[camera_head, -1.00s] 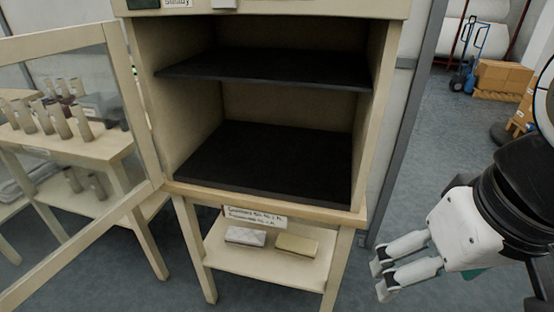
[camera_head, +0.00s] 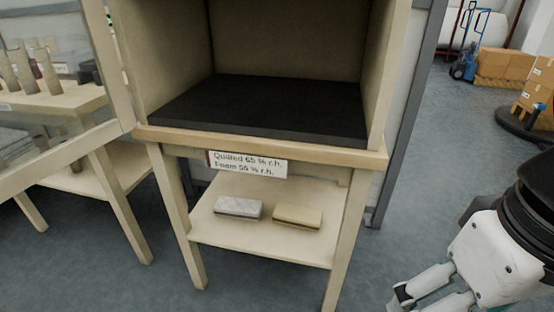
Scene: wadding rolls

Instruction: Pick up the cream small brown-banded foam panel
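A cream foam panel with a brown band (camera_head: 298,216) lies flat on the low shelf (camera_head: 262,241) under the cabinet, on the right. A pale quilted panel with a brown band (camera_head: 238,208) lies to its left, apart from it. My gripper (camera_head: 418,305) is at the bottom right, well right of the shelf and touching nothing in view. Its fingers look spread apart, with the tips partly at the frame's lower edge.
The open cabinet (camera_head: 270,150) above has a black, empty floor. A label (camera_head: 248,164) hangs at its front edge, over the low shelf. Table legs flank the shelf. A glazed door (camera_head: 60,90) stands open at left. Grey floor is clear at right; boxes (camera_head: 500,68) stand farther back.

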